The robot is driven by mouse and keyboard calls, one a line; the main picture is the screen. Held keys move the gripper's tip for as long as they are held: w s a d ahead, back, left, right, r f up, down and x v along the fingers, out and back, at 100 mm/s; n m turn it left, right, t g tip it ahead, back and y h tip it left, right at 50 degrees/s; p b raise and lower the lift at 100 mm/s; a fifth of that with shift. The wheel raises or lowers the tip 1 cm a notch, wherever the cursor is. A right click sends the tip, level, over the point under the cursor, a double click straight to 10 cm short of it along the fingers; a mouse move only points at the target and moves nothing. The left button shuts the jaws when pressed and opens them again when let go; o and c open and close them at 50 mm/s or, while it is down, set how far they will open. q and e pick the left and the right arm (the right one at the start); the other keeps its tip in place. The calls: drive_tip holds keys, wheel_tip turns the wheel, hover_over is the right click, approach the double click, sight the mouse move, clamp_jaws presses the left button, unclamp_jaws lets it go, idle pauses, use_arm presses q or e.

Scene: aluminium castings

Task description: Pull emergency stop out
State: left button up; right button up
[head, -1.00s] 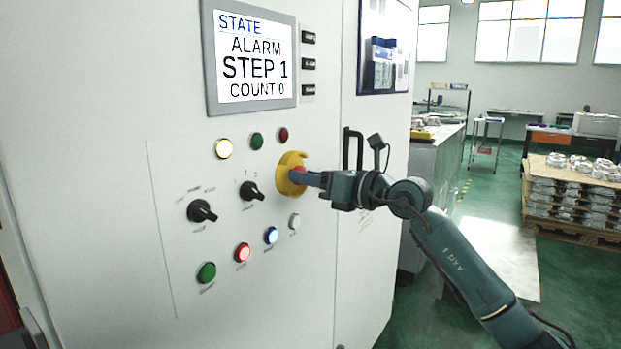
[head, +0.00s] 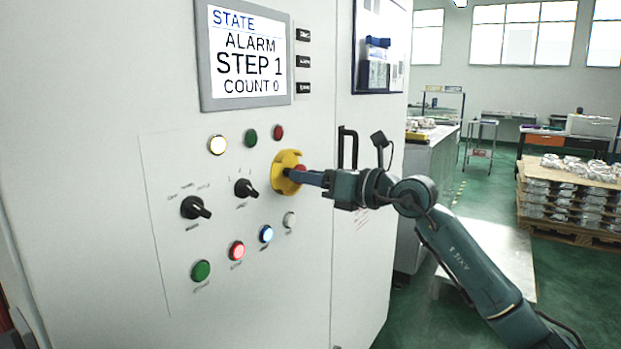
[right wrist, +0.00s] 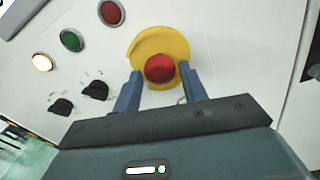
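The emergency stop is a red mushroom button (right wrist: 160,68) in a yellow ring-shaped collar (head: 286,160) on the front of the white cabinet. My right gripper (right wrist: 160,80) is at the button, with its two blue-grey fingers on either side of it in the right wrist view. The fingers are apart, and a narrow gap shows between each finger and the red cap. In the head view the fingers (head: 303,177) reach into the collar and partly hide the button. My left gripper is not in view.
The panel (head: 246,225) has black rotary switches (head: 195,208) and several round buttons and lamps near the collar. A screen (head: 246,55) above reads ALARM, STEP 1, COUNT 0. A black door handle (head: 347,148) stands behind my right gripper. A pallet of castings (head: 570,195) is at the right.

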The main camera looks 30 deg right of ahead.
drive_tip(key=o, duration=0.3)
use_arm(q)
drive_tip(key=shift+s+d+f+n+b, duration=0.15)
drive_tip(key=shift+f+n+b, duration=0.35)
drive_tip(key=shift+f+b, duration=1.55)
use_arm(e)
drive_tip(key=b+v, duration=0.1)
drive_tip(key=v, duration=1.2)
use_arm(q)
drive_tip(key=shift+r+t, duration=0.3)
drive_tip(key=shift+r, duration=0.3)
use_arm(e)
drive_tip(key=shift+s, duration=0.1)
